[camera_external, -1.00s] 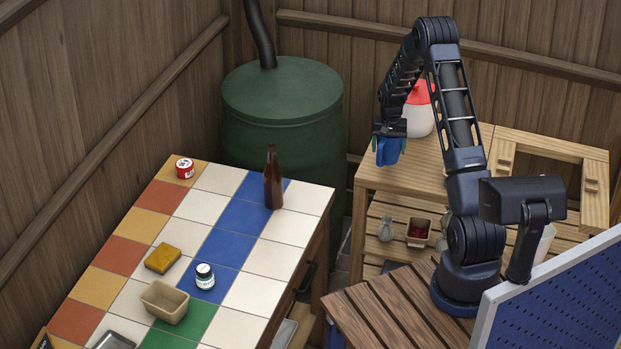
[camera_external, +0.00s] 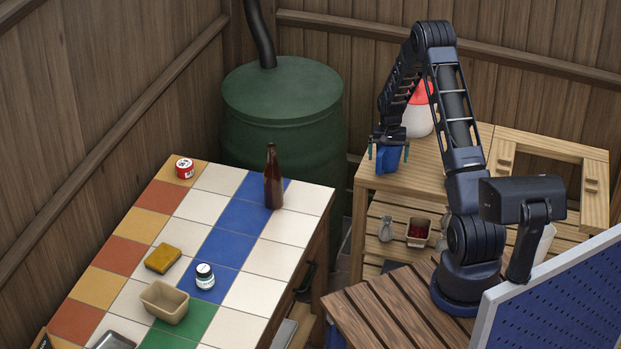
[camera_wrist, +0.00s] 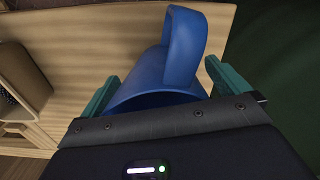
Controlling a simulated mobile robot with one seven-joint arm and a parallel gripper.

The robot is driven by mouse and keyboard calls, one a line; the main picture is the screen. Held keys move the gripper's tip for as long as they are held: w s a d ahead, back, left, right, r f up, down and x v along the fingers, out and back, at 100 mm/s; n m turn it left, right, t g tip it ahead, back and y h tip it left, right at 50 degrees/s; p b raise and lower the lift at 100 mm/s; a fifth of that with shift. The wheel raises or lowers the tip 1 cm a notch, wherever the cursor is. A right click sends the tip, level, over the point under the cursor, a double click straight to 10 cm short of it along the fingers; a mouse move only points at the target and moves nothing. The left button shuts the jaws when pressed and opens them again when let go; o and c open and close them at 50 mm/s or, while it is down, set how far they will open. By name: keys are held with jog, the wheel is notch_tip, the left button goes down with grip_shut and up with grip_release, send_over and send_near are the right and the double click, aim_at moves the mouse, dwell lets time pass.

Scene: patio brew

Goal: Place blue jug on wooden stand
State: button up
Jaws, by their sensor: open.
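The blue jug (camera_external: 388,161) is at the left end of the light wooden stand (camera_external: 432,168), beneath my gripper (camera_external: 388,153). In the wrist view the jug (camera_wrist: 160,75) has its handle towards the top, with the wooden top (camera_wrist: 95,30) beneath it. The green fingers of my gripper (camera_wrist: 165,88) are spread on either side of the jug, with visible gaps. The jug looks upright on the stand near its edge; its base contact is hidden. My gripper hides part of the jug.
A white container with a red top (camera_external: 418,120) stands on the stand behind my gripper. A wooden frame (camera_external: 550,140) is at its right. A green barrel (camera_external: 283,110) stands left of the stand. The tiled table (camera_external: 250,300) holds a brown bottle (camera_external: 273,180) and small items.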

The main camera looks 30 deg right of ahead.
notch_tip(320, 180, up, 12)
jog(key=s+a+r+n+t, duration=0.1)
jog(key=s+a+r, duration=0.4)
jog(key=r, duration=0.4)
jog(key=s+a+r+n, duration=0.1)
jog(key=s+a+r, duration=0.1)
jog(key=s+r, duration=0.6)
jog(key=s+a+r+n+t, duration=0.1)
jog(key=s+a+r, duration=0.35)
jog(key=r, duration=0.55)
jog(key=s+a+r+n+t, duration=0.1)
jog(key=s+a+r, duration=0.1)
jog(key=s, duration=0.8)
jog(key=s+a+r+n, duration=0.1)
jog(key=s+a+r, duration=0.1)
jog(key=s, duration=0.8)
jog(key=s+a+r+n+t, duration=0.1)
jog(key=s+a+r, duration=0.1)
jog(key=s, duration=0.8)
jog(key=shift+a+n+t, duration=0.3)
jog(key=shift+a, duration=0.15)
